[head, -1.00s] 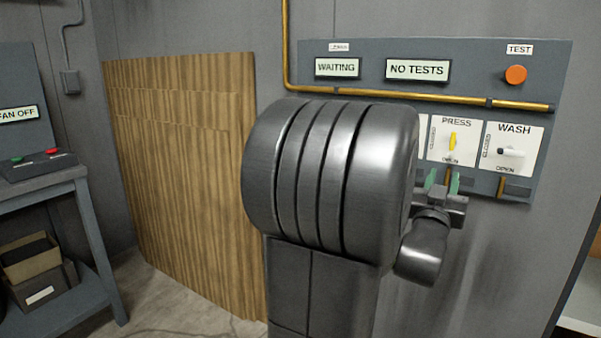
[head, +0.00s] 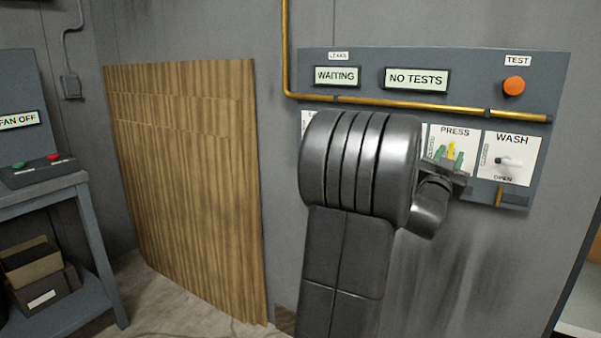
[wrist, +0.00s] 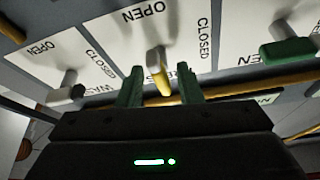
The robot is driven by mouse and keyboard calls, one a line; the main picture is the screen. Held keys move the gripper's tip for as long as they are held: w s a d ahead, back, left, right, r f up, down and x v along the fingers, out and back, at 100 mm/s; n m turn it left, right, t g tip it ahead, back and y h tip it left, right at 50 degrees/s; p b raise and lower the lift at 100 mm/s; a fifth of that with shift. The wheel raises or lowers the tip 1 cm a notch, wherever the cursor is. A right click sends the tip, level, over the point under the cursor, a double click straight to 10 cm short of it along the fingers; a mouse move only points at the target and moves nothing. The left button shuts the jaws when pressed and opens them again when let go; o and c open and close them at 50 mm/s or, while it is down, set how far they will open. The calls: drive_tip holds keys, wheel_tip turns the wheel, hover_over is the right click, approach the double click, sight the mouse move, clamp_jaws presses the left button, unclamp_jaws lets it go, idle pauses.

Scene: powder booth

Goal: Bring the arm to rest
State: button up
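My gripper (head: 448,160) has green fingertips and is at the PRESS plate (head: 455,135) on the wall panel. In the wrist view my gripper (wrist: 160,88) is open, its two fingers apart. The yellow PRESS lever (wrist: 161,78) lies between the fingertips, with a visible gap on each side. In the head view the yellow lever (head: 451,149) points up, away from the OPEN label. My arm hides part of the panel in the head view.
In the wrist view a green lever (wrist: 290,50) is on the other side. A brass pipe (head: 420,107) crosses the panel above. An orange TEST button (head: 514,86) is at upper right. Wooden boards (head: 185,190) lean left.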

drive_tip(key=m+g+p, duration=0.1)
drive_tip(key=m, duration=0.1)
drive_tip(key=m+h+p, duration=0.1)
drive_tip(key=m+p, duration=0.1)
drive_tip(key=m+g+h+p, duration=0.1)
drive_tip(key=shift+w+a+r+m+g+p, duration=0.1)
drive_tip(key=shift+a+r+m+g+p, duration=0.05)
drive_tip(key=shift+r+m+g+p, duration=0.2)
drive_tip(key=shift+f+m+g+p, duration=0.2)
drive_tip(key=shift+m+g+p, duration=0.05)
drive_tip(key=shift+m+p, duration=0.45)
drive_tip(key=shift+f, duration=0.15)
